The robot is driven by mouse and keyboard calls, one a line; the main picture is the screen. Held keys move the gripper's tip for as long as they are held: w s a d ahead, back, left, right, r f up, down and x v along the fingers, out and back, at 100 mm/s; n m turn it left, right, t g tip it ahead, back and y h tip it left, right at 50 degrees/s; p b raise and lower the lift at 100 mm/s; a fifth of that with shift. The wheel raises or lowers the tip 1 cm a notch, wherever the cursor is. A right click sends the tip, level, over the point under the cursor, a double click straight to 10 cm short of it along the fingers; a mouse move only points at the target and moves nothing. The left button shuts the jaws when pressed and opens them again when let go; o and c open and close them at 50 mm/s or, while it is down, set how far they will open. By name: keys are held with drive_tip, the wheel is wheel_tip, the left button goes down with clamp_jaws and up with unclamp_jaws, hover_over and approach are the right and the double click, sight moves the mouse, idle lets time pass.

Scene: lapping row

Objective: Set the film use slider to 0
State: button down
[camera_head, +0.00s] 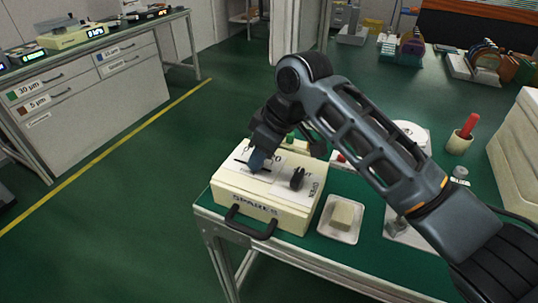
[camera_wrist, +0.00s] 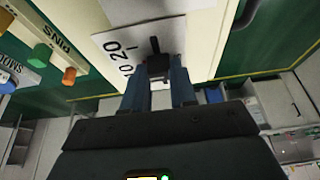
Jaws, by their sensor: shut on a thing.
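The film use slider is on the top panel (camera_head: 228,176) of a cream box on the green bench. In the wrist view its white plate (camera_wrist: 110,42) carries printed numbers, with 20 readable, and a dark slot (camera_wrist: 155,45). The dark slider knob (camera_wrist: 157,64) sits between my fingertips. My gripper (camera_wrist: 158,76) is shut on it, with a blue finger on each side. In the head view my gripper (camera_head: 257,160) reaches down onto the panel from above and hides the knob. The exact reading cannot be told.
A black rotary knob (camera_head: 297,178) stands on the same box, right of my gripper. A black handle (camera_head: 250,225) projects from its front. A tray with a beige block (camera_head: 342,216) lies to the right. Coloured pegs (camera_wrist: 42,52) show beside the box in the wrist view.

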sight(232, 158)
drive_tip(key=a, duration=0.1)
drive_tip(key=w+a, duration=0.1)
drive_tip(key=a, duration=0.1)
drive_tip(key=w+a, duration=0.1)
drive_tip(key=a, duration=0.1)
drive_tip(key=shift+a, duration=0.15)
drive_tip(key=c, duration=0.9)
unclamp_jaws()
drive_tip(key=shift+r, duration=0.1)
drive_tip(key=v, duration=0.7)
drive_tip(key=shift+r+p, duration=0.25)
drive_tip(key=shift+p, duration=0.05)
